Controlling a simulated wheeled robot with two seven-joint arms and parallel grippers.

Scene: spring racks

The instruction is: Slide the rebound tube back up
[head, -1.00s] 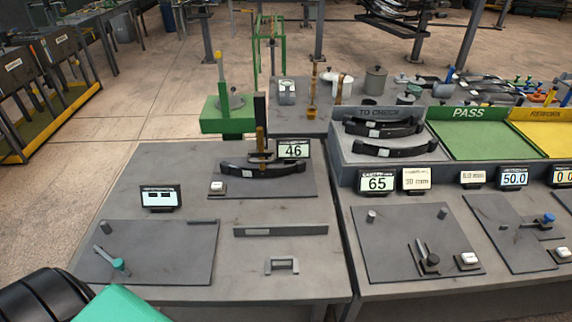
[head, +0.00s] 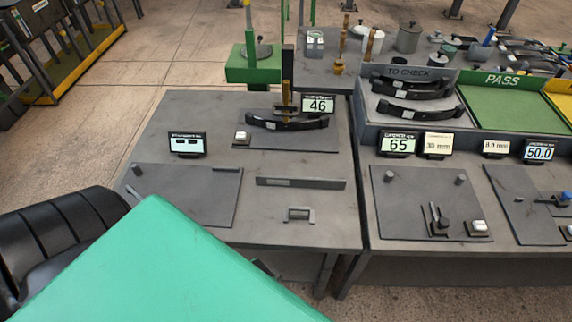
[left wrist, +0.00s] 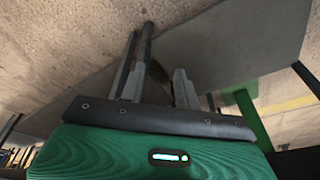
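The station with the "46" display (head: 319,104) has an upright dark post (head: 288,60) with a brass-coloured tube (head: 287,95) low along it. The tube's lower end is at a dark curved leaf spring (head: 262,121) lying across the station; I cannot tell whether they touch. My left gripper (left wrist: 155,80) shows in the left wrist view with its fingers apart. A dark rod shows near its left finger, apparently beyond it; I see nothing clearly held. In the head view my green arm covers the lower left, and the left gripper is hidden. My right gripper is not in view.
A grey board (head: 190,190) with a small display (head: 187,144) is at the left, partly hidden by my arm. A flat bar (head: 300,183) and a small handle (head: 298,214) lie on the front table. The "TO CHECK" rack (head: 365,105) stands right of the post.

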